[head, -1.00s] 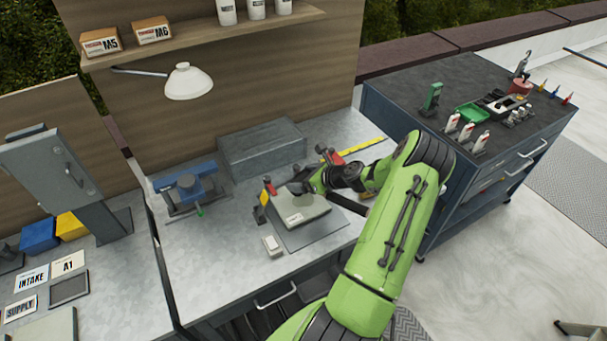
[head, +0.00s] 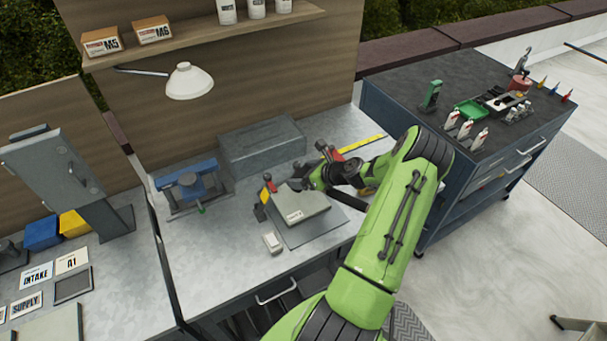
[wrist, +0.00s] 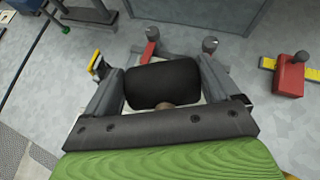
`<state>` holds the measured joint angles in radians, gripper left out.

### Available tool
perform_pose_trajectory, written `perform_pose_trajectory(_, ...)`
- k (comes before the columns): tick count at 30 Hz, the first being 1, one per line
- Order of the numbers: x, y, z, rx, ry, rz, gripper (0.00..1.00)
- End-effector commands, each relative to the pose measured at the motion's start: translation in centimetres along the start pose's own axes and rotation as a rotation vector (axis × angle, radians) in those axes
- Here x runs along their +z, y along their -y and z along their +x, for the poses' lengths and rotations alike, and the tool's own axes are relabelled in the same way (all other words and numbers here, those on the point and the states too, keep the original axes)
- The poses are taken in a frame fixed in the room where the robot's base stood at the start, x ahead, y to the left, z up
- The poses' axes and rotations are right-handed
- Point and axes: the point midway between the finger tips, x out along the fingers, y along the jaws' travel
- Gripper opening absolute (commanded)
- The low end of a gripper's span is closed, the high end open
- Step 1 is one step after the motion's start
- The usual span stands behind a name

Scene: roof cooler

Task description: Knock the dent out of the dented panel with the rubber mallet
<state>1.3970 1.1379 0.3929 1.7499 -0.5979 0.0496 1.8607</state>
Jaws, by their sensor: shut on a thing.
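My gripper (head: 312,178) is over the back part of the grey panel (head: 302,218) in the head view. It is shut on the rubber mallet, whose black head (wrist: 163,85) shows between the fingers in the wrist view. The mallet handle (head: 347,201) sticks out to the lower right in the head view. The panel lies on a flat dark plate (head: 318,238) on the bench, with a small white label at its front. The mallet head and gripper cover the panel's back part, and I cannot make out the dent or whether the mallet touches it.
A red block (wrist: 291,75) and yellow ruler (head: 363,144) lie behind. A grey box (head: 262,147), a blue vise (head: 190,187) and a small white block (head: 272,243) are nearby. The bench's front left is clear.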

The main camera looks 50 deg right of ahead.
Motion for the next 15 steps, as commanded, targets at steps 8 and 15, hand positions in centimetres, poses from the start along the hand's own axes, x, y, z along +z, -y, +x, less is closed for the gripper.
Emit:
perform_pose_trajectory(8,3.6,0.0,-2.3,-0.001,0.004,-0.003,0.06)
perform_pose_trajectory(15,6.9,0.0,-4.6,-0.001,0.004,-0.003,0.06)
